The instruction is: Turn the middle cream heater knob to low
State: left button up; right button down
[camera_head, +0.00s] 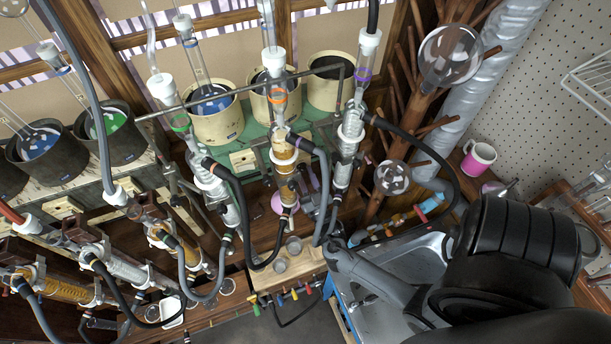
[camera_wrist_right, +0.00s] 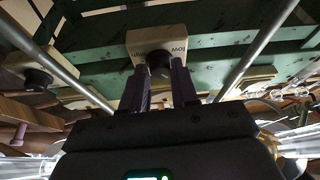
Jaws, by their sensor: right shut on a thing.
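The middle cream heater (camera_head: 259,104) stands between two similar cream pots on the green rack. In the right wrist view, a cream plate (camera_wrist_right: 185,42) carries upside-down lettering; the word on the right reads as LOW. The dark round heater knob (camera_wrist_right: 159,71) is at the plate's edge. My right gripper (camera_wrist_right: 161,84) is shut on the knob, one purple-grey finger on each side. In the head view the right gripper (camera_head: 309,186) is partly behind glassware and tubes, and the knob is hidden there. The pointer's setting cannot be made out. My left gripper is not in view.
Glass condensers (camera_head: 350,125) and hanging hoses (camera_head: 325,190) crowd the space around my right gripper. A metal rod (camera_head: 250,88) crosses in front of the cream pots. Another dark knob (camera_wrist_right: 38,79) is at the left in the wrist view. A pink mug (camera_head: 477,160) stands at the right.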

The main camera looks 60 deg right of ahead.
jog(key=shift+n, duration=0.4)
jog(key=c, duration=0.9)
grip_release()
jog(key=shift+o, duration=0.2)
jog(key=b+v, duration=0.3)
jog(key=v, duration=0.7)
jog(key=shift+s+a+f, duration=0.15)
jog(key=shift+s+f, duration=0.1)
jog(key=shift+s, duration=0.1)
